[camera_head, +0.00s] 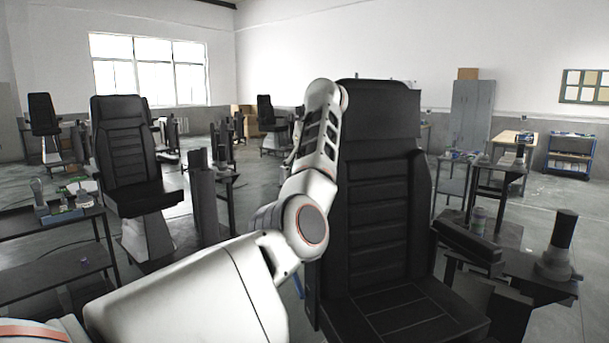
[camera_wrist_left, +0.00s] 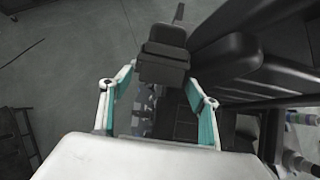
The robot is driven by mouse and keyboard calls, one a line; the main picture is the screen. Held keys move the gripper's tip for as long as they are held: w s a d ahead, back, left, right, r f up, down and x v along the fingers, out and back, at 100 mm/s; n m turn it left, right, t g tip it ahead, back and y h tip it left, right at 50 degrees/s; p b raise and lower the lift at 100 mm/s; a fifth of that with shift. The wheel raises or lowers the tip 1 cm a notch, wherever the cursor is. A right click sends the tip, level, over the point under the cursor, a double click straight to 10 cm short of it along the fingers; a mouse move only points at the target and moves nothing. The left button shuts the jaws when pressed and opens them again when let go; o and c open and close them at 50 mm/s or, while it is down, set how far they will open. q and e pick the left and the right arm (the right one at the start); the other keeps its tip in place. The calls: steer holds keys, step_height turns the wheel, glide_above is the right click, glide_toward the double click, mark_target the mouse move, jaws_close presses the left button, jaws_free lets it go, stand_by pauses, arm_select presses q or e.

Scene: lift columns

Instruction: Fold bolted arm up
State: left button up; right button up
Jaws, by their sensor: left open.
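A black padded chair (camera_head: 380,190) stands in front of me in the head view. Its right-hand armrest (camera_head: 468,246) lies roughly level; its left-hand side is largely hidden behind my left arm. In the left wrist view, a black block-like part (camera_wrist_left: 163,62), perhaps an armrest end, lies just beyond my left gripper (camera_wrist_left: 160,88). The gripper's teal-padded fingers are spread and nothing is clearly held between them. I cannot tell whether they touch the block. The chair's dark cushions (camera_wrist_left: 225,57) fill the right side of that view. The bolt is not visible. My right gripper is not in view.
Another black chair (camera_head: 130,155) stands at the left behind a dark table (camera_head: 50,220) with small items. A dark stand with a cylindrical post (camera_head: 560,240) is close at the right. A grey cabinet (camera_head: 470,115) stands at the back. Grey floor shows between them.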

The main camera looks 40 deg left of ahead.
arm_select(q)
steer(key=v, duration=1.1)
steer(key=shift+d, duration=0.25)
